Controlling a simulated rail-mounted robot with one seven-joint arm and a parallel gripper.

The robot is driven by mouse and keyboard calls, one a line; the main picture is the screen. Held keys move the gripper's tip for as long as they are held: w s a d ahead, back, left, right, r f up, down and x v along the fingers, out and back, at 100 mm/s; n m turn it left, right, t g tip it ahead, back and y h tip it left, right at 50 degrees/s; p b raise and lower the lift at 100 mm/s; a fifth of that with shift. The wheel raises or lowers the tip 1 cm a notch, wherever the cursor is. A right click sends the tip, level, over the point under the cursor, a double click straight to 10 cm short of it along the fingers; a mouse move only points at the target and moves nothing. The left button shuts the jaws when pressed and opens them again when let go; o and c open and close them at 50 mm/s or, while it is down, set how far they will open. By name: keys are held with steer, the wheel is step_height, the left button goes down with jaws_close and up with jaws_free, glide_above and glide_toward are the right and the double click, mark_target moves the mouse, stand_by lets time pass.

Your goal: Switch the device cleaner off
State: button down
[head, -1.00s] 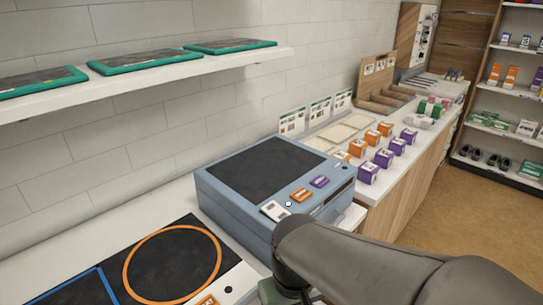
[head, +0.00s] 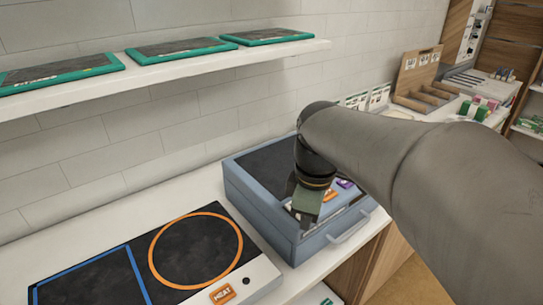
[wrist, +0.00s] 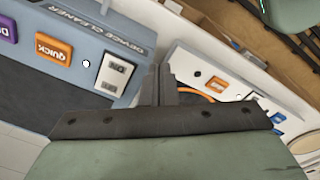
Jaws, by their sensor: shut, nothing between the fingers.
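The device cleaner (head: 262,215) is a blue-grey box with a dark top panel on the white counter. In the wrist view its lettered edge (wrist: 103,22) reads upside down. A white switch plate (wrist: 115,75) with two marked halves, one reading ON, sits near its corner; I cannot tell which half is pressed. An orange QUICK button (wrist: 53,50) and a purple button (wrist: 8,27) lie beside it. My gripper (head: 303,218) is over the cleaner's front corner, hiding the switch in the head view. In the wrist view its shut, empty fingers (wrist: 160,80) are just right of the switch plate; contact is unclear.
A heating unit with an orange ring (head: 195,250) and HEAT button (head: 222,294) stands left of the cleaner. A front handle (head: 350,228) sticks out from the cleaner. A shelf (head: 150,74) with teal-framed tablets runs above, along the wall.

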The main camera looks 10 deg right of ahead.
steer(key=w+d+r+n+p, duration=0.1)
steer(key=w+r+n, duration=0.6)
steer(key=r+n, duration=0.4)
steer(key=shift+w+d+r+p, duration=0.15)
steer(key=shift+w+r+p, duration=0.1)
steer(key=shift+w+p, duration=0.05)
steer(key=f, duration=0.4)
steer(key=w+f+p, duration=0.1)
steer(key=f, duration=0.9)
steer(key=shift+w+a, duration=0.25)
steer(key=shift+a, duration=0.15)
